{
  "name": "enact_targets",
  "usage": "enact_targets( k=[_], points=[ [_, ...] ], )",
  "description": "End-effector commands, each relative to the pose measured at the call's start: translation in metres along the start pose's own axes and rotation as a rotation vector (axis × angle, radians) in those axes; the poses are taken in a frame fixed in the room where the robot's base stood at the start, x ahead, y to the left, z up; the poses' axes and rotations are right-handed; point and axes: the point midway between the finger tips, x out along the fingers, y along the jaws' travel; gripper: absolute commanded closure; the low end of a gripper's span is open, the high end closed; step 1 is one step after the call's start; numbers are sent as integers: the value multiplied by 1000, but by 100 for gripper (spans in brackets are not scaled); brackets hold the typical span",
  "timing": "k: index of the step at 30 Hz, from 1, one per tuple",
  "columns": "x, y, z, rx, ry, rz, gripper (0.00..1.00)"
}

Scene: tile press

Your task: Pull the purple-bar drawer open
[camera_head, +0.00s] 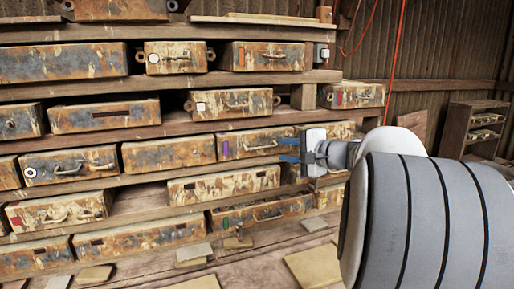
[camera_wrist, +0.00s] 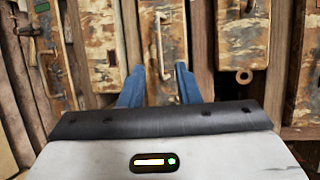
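The purple-bar drawer (camera_head: 238,150) is a rusty, paint-flaked box front in the middle row of the shelf in the head view. A small purple bar (camera_head: 225,148) marks its left end, and a pale handle (camera_head: 262,147) is on its front. The drawer looks shut. My gripper (camera_head: 282,149) has its two blue fingers apart at the drawer's right part, close to the handle. In the wrist view the handle (camera_wrist: 158,45) stands ahead of the gap between the open fingers (camera_wrist: 159,84), apart from them. The purple bar is not visible there.
Other rusty drawers surround it, including one just below (camera_head: 224,184) and one with an open-looking top (camera_head: 262,213). Wooden shelf boards (camera_head: 150,203) run between rows. Loose tiles (camera_head: 314,266) lie at the bottom. A smaller shelf (camera_head: 474,128) stands at the far right.

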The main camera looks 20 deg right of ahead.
Motion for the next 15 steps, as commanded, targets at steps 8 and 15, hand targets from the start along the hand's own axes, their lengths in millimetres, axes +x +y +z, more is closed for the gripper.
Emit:
enact_targets(
  k=[8, 15],
  points=[
    [45, -1, 2, 1, -5, 4, 70],
    [67, 1, 2, 0, -2, 4, 70]
  ],
)
